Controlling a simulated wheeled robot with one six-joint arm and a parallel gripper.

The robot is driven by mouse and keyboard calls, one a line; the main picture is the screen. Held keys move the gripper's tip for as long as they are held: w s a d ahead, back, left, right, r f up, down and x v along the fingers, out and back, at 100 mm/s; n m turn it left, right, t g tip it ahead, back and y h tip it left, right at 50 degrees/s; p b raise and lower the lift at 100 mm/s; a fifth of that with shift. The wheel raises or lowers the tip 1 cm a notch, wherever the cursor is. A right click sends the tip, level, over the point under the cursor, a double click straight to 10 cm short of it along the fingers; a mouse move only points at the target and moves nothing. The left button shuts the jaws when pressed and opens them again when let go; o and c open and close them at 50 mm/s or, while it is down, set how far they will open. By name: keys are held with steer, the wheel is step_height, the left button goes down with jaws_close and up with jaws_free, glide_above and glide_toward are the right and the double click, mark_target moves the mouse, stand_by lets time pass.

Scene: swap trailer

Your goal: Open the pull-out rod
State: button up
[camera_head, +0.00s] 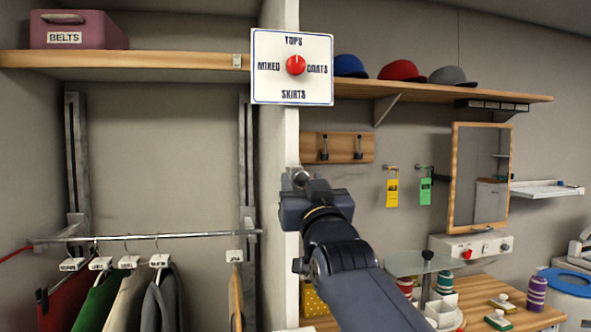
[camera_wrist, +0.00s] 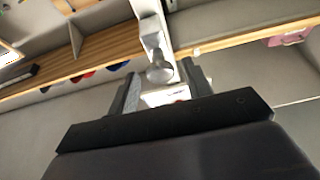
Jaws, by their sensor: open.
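The pull-out rod shows its round metal knob (camera_wrist: 160,73) in the wrist view, at the end of a pale metal fitting on the narrow front edge of the partition. In the head view the knob (camera_head: 299,174) is small and partly hidden by my gripper. My gripper (camera_head: 294,182) is raised in front of the partition edge, below the dial sign. In the wrist view my gripper (camera_wrist: 159,71) is open, with one finger on each side of the knob. Gaps show between the knob and both fingers. How deep the knob lies between them is hard to tell.
A white dial sign (camera_head: 291,87) with a red knob hangs above my gripper. Left is a clothes rail (camera_head: 160,237) with hung garments; right are wall hooks (camera_head: 338,147), tags and a mirror (camera_head: 481,178). A cluttered counter (camera_head: 478,291) lies lower right.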

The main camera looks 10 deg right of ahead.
steer(key=shift+x, duration=1.1)
steer(key=shift+r, duration=0.1)
steer(key=shift+c, duration=0.3)
jaws_close()
